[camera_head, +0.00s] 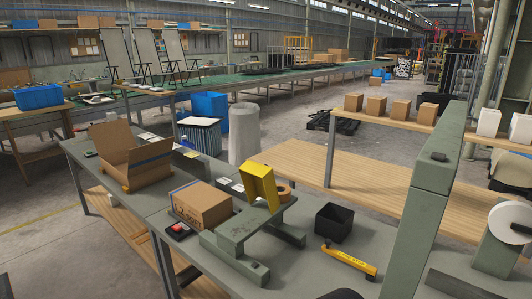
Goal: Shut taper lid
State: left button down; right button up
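The taper appears to be the grey-green device (240,228) on the near workbench, though I cannot be certain. A yellow lid-like part (261,186) stands raised and tilted at its upper end. A tan tape roll (284,192) shows just behind the yellow part. Neither gripper can be made out.
A closed carton (201,204) stands close left of the device, with an open carton (130,157) farther left. A black bin (334,222) and a yellow tool (349,262) lie to the right. A tall grey-green post (432,185) rises at right. Bench surface between is partly clear.

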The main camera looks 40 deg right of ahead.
aim_at(258, 180)
jog(key=i+z, duration=0.45)
jog(key=i+j+z, duration=0.15)
jog(key=z, duration=0.35)
jog(key=i+j+z, duration=0.3)
jog(key=z, duration=0.15)
